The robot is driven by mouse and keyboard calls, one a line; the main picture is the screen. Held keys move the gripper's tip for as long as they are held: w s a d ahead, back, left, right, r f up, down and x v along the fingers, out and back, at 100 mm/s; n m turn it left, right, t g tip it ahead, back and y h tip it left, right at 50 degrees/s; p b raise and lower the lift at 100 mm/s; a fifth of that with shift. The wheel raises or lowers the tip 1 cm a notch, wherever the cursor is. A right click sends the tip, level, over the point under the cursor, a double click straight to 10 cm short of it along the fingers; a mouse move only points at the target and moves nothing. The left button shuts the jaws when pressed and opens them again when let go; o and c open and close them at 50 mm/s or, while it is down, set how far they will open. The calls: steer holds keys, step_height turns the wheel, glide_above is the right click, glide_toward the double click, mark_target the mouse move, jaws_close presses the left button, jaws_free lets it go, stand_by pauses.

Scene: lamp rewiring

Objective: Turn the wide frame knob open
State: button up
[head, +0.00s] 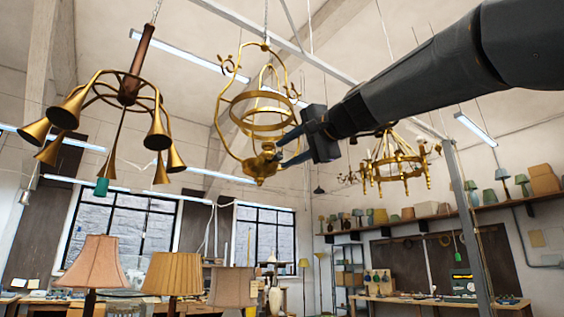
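A wide gold lantern frame (219,113) hangs from a chain in the upper middle of the head view. It has curled arms and a ring around its middle. At its bottom is a gold fitting with a small knob-like part (267,150); I cannot tell for sure that this is the frame knob. My gripper (278,154) reaches in from the right, just beside this fitting. Its two dark fingers are apart, one above the other, and point left at the knob-like part. Whether they touch it is too small to tell.
A gold horn-armed chandelier (130,88) hangs at the left, and another gold chandelier (390,168) hangs behind my arm. Shaded lamps (172,273) stand below. A grey post (465,215) rises at the right. Open air lies below the frame.

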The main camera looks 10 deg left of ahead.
steer(key=b+v, duration=0.1)
steer(key=v, duration=0.2)
steer(key=shift+s+d, duration=0.25)
steer(key=shift+d, duration=0.05)
stand_by(0.3)
steer(key=w+d+f+g+h, duration=0.1)
steer(key=w+d+f+h, duration=0.15)
steer(key=f, duration=0.85)
steer(key=w+d+f+g+h, duration=0.1)
steer(key=w+d+f+h, duration=0.2)
steer(key=f, duration=0.9)
steer(key=w+d+f+h, duration=0.2)
steer(key=w+d+f, duration=0.15)
steer(key=f, duration=0.75)
steer(key=s+d+f+n+g+h, duration=0.15)
steer(key=d+f, duration=0.35)
steer(key=f, duration=0.5)
steer(key=s+d+f+m+g+h, duration=0.1)
steer(key=s+d+f+g, duration=0.2)
steer(key=f, duration=0.8)
steer(key=s+d+f+n+g+h, duration=0.2)
steer(key=s+d+f, duration=0.5)
steer(key=s+f, duration=0.5)
steer(key=s+d+f+n+g+h, duration=0.1)
steer(key=s+d+f+n+g, duration=0.1)
steer(key=s+d+f, duration=0.5)
steer(key=s+f, duration=0.5)
steer(key=shift+s+d+f+g+h, duration=0.35)
steer(key=shift+s+f+h, duration=0.05)
